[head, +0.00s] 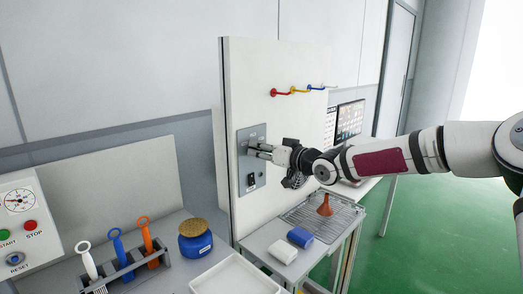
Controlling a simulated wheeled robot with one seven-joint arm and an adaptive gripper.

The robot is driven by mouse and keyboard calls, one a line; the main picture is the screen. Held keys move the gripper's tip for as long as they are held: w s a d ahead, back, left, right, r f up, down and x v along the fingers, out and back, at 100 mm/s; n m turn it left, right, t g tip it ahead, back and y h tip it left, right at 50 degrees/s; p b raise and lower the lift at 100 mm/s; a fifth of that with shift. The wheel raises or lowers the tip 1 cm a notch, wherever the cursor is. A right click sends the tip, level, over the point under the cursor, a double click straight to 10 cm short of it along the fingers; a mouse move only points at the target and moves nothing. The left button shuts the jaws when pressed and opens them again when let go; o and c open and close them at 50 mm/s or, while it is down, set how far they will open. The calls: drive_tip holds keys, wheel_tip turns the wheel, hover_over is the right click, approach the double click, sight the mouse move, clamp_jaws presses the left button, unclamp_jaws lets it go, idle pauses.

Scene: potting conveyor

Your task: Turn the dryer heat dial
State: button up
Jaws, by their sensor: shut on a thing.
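The grey control plate (243,181) is mounted on the edge of the upright white panel (284,140). My gripper (252,150) reaches in from the right, level with the upper part of the plate. Its fingers are shut on the dial there, which they mostly hide. I cannot read the dial's angle or its markings. A black switch (251,181) sits lower on the same plate, below my fingers.
Below are a blue jar (195,242), a rack (130,272) of hand tools, a white tray (236,278), a white block (282,252), a blue block (300,237) and an orange funnel (324,207). Coloured hooks (293,90) stick out above my wrist. Green floor lies open at right.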

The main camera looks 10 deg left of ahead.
idle(0.4)
drive_tip(key=o, duration=1.2)
drive_tip(key=shift+c, duration=0.2)
drive_tip(key=v, duration=1.2)
